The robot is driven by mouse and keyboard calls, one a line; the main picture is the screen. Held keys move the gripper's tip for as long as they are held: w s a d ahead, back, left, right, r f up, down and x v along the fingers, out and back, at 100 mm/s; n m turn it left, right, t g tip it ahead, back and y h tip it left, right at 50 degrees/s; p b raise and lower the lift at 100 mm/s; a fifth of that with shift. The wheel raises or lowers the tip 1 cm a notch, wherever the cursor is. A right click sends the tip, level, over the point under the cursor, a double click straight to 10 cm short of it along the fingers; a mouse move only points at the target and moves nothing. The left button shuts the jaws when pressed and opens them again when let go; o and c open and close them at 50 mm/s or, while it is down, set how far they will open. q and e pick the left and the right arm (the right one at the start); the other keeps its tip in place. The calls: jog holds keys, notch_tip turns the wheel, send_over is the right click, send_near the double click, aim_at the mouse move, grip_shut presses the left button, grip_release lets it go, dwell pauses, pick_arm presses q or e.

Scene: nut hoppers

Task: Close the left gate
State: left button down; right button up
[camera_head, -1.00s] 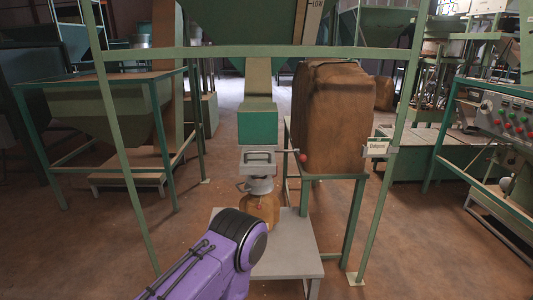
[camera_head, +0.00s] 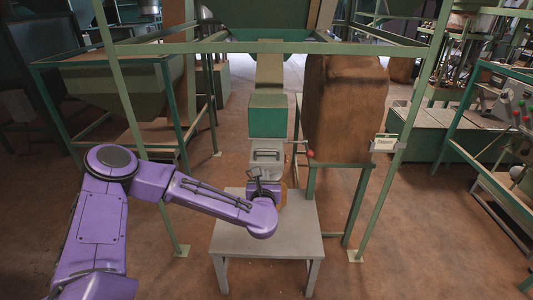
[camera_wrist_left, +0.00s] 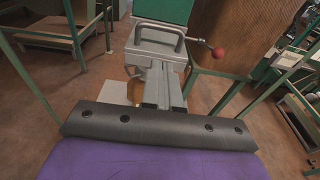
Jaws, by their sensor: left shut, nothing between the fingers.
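A grey metal gate (camera_head: 266,155) with a bar handle hangs under the green chute (camera_head: 267,120). In the left wrist view the gate's handle (camera_wrist_left: 158,34) lies just beyond the fingers, and a rod with a red ball knob (camera_wrist_left: 218,53) sticks out to the right. The red knob also shows in the head view (camera_head: 310,154). My left gripper (camera_head: 262,180) is in front of and a little below the gate. Its fingers (camera_wrist_left: 163,80) are shut and empty. Whether they touch the gate is unclear. My right gripper is out of view.
A grey table (camera_head: 240,238) stands below the gate, with an orange-brown container (camera_head: 283,194) on it, mostly hidden by my gripper. A large brown sack (camera_head: 345,110) stands right of the gate. Green frame posts (camera_head: 125,110) rise on both sides, joined by a crossbar (camera_head: 200,48).

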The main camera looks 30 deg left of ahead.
pick_arm(q)
jog(key=p, duration=0.4)
send_near(267, 157)
jog(key=w+a+r, duration=0.2)
jog(key=w+r, duration=0.1)
jog(key=w, duration=0.1)
jog(key=shift+s, duration=0.15)
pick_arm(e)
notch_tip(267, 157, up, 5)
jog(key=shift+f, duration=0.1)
